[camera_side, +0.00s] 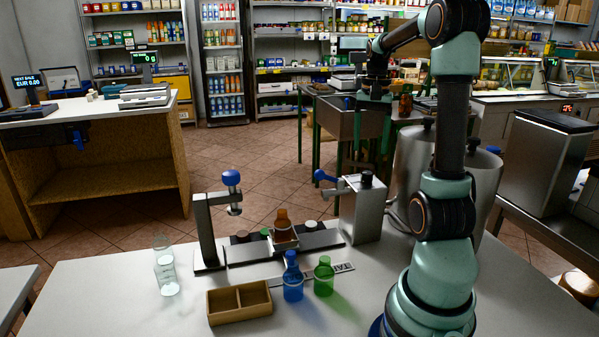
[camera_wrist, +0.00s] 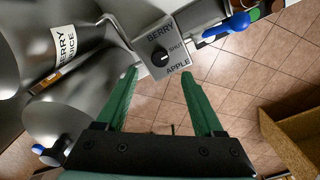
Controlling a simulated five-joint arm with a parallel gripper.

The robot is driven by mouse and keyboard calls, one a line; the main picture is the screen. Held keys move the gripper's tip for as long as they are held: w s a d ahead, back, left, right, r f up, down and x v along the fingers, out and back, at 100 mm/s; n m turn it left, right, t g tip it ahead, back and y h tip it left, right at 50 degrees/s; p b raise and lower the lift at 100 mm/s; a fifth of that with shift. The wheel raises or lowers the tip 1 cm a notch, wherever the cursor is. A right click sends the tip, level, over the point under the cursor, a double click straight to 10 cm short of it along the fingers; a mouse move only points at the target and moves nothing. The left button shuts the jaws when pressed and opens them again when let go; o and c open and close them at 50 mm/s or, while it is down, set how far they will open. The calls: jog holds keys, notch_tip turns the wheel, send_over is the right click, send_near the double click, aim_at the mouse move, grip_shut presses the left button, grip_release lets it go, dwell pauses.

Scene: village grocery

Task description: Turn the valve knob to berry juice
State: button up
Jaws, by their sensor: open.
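The valve knob (camera_wrist: 160,57) is a round black dial with a white mark, on a metal valve box (camera_wrist: 152,75) labelled BERRY, SHUT and APPLE. The white mark appears to face SHUT. In the side view the knob (camera_side: 367,180) sits on top of the metal box (camera_side: 362,212), which has a blue-tipped lever at its left. My gripper (camera_side: 373,150) points down above the knob, apart from it. In the wrist view my gripper (camera_wrist: 160,73) is open and empty, its green fingers to either side of the knob.
Metal tanks (camera_wrist: 62,55) stand beside the valve; one label reads BERRY JUICE. Blue (camera_side: 293,278) and green (camera_side: 324,278) bottles, a wooden tray (camera_side: 240,303), a clear bottle (camera_side: 165,268) and a blue-knobbed press (camera_side: 207,230) are nearby.

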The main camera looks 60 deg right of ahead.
aim_at(368, 173)
notch_tip(368, 173, down, 8)
jog(key=shift+r, duration=0.25)
grip_shut()
jog(key=shift+n, duration=0.3)
jog(key=n, duration=0.5)
jog(key=shift+n, duration=0.3)
jog(key=n, duration=0.5)
jog(key=shift+n, duration=0.3)
jog(key=shift+r, duration=0.1)
dwell(0.3)
